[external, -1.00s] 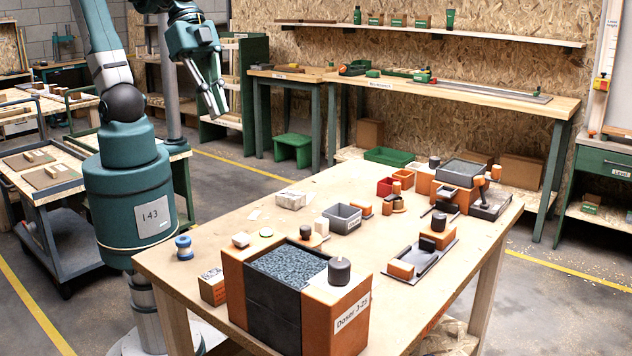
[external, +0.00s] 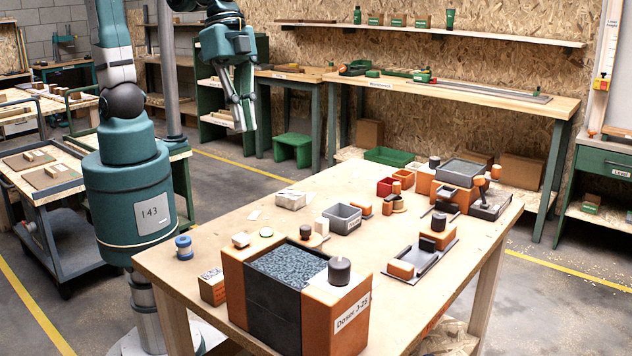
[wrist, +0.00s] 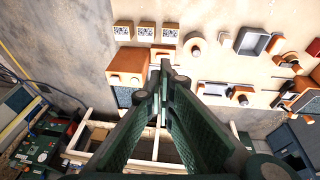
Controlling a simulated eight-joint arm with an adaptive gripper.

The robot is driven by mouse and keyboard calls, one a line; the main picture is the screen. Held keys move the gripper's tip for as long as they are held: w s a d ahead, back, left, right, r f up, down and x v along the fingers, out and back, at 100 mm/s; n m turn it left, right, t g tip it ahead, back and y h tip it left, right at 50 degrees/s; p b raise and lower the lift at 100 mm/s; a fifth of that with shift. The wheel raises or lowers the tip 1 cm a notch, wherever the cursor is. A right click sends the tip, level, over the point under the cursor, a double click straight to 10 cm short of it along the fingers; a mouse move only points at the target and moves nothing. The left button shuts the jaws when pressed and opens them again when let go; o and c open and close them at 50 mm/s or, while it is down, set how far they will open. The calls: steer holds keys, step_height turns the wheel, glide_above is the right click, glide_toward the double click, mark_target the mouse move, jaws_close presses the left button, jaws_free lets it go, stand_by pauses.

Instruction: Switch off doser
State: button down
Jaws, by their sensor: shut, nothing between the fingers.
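The doser (external: 341,310) is an orange box with a dark grey front panel, labelled "Doser J-25", at the near end of the wooden table. Its open top holds grey granules (external: 287,264). A black round knob (external: 339,270) stands on its top right part; whether the doser is on or off I cannot tell. My gripper (external: 241,128) is shut and empty, pointing down, high up and well behind the doser in the external view. In the wrist view my gripper's fingers (wrist: 166,68) meet at the tips, with the tabletop beyond and below.
The table (external: 225,219) also carries a blue spool (external: 184,247), a grey bin (external: 342,217), a dark tray (external: 422,262) with orange blocks, red and orange boxes, and a second orange machine at the far right.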

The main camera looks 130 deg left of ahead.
steer(key=w+a+f+g+h+p, duration=0.1)
steer(key=w+f+g, duration=0.2)
steer(key=w+f, duration=1)
steer(key=shift+w+a+p, duration=0.15)
steer(key=shift+w+p, duration=0.25)
steer(key=shift+w, duration=0.5)
steer(key=shift+f, duration=0.1)
steer(key=shift+d+f+b, duration=0.15)
steer(key=shift+d+f, duration=0.35)
steer(key=shift+f, duration=1.75)
steer(key=shift+d+f+b, duration=0.1)
steer(key=shift+d+f, duration=0.35)
steer(key=shift+f, duration=1.8)
steer(key=shift+d+f+b, duration=0.15)
steer(key=shift+d+f, duration=0.35)
steer(key=shift+f, duration=1.75)
steer(key=shift+d, duration=0.1)
